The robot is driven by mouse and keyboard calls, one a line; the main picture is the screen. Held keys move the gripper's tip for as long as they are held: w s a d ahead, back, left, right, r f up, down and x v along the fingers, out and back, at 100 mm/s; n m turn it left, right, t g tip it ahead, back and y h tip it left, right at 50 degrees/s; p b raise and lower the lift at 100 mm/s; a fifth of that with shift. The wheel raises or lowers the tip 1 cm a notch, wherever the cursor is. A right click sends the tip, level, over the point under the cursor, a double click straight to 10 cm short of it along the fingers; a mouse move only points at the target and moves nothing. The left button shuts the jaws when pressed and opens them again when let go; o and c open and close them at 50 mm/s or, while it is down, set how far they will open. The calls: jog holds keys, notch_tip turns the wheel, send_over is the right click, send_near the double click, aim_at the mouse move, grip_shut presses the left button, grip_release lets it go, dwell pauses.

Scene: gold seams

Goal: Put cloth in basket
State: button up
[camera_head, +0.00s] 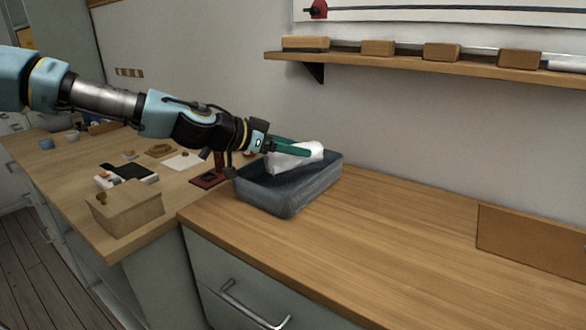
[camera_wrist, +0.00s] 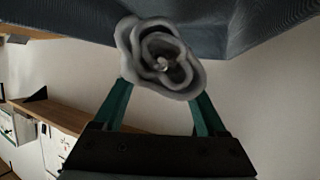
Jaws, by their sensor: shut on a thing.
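A white rolled cloth (camera_head: 294,157) is held between the green fingers of my gripper (camera_head: 292,150). In the head view it lies over the open top of a dark blue-grey basket (camera_head: 290,197). I cannot tell whether the cloth touches the basket. In the wrist view the end of the cloth (camera_wrist: 160,60) shows as a grey spiral between the two green fingers (camera_wrist: 160,95), and the basket (camera_wrist: 235,22) fills the top of the picture. The basket stands on the wooden counter near its left end.
The wooden counter (camera_head: 390,240) is clear to the right of the basket, up to a brown upright board (camera_head: 530,240). A wall shelf (camera_head: 430,65) with several blocks hangs above. A lower table (camera_head: 75,185) at left holds a wooden box (camera_head: 126,208) and small items.

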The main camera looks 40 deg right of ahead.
aim_at(291, 167)
jog(key=shift+f, duration=2.65)
jog(key=o, duration=1.3)
jog(key=shift+a, duration=0.1)
